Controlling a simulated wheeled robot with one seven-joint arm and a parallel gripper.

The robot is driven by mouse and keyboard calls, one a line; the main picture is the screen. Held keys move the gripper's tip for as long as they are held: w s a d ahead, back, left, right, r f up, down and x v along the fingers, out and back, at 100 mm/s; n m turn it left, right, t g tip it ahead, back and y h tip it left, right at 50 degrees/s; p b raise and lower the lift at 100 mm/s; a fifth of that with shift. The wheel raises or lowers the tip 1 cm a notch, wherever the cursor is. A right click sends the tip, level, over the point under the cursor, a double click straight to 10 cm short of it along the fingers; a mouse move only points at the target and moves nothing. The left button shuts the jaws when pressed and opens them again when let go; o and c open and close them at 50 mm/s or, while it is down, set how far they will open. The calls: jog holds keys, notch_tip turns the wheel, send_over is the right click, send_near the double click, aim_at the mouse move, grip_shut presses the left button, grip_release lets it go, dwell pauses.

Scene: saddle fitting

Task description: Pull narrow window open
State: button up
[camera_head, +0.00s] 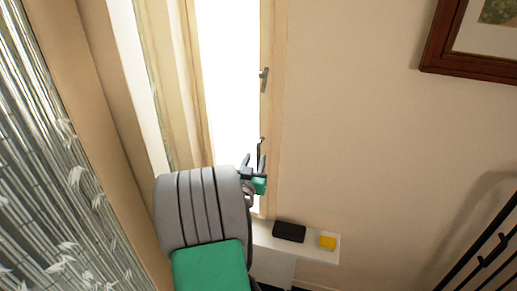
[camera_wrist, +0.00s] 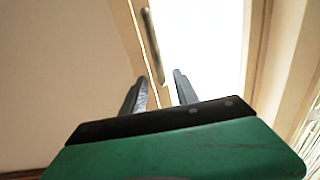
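The narrow window (camera_head: 226,70) is a tall bright pane in a pale wooden frame. An upper handle (camera_head: 264,78) sits on the frame's right side in the head view. A lower handle (camera_head: 262,143) shows just above my gripper (camera_head: 254,162). In the wrist view a metal handle bar (camera_wrist: 151,42) runs down beside the bright pane (camera_wrist: 200,45). Its lower end lies in the picture between the two fingers of my gripper (camera_wrist: 160,76). The fingers are apart. I cannot tell whether either finger touches the handle.
A white ledge (camera_head: 313,250) below the window's right side carries a black box (camera_head: 289,232) and a yellow block (camera_head: 328,243). A framed picture (camera_head: 470,50) hangs at upper right. Black railings (camera_head: 490,250) stand at lower right. A patterned curtain or panel (camera_head: 50,170) fills the left.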

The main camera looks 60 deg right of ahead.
aim_at(258, 152)
jog(key=p+x, duration=0.1)
jog(key=x, duration=0.5)
jog(key=shift+p, duration=0.3)
jog(key=shift+c, duration=0.4)
grip_shut()
dwell(0.6)
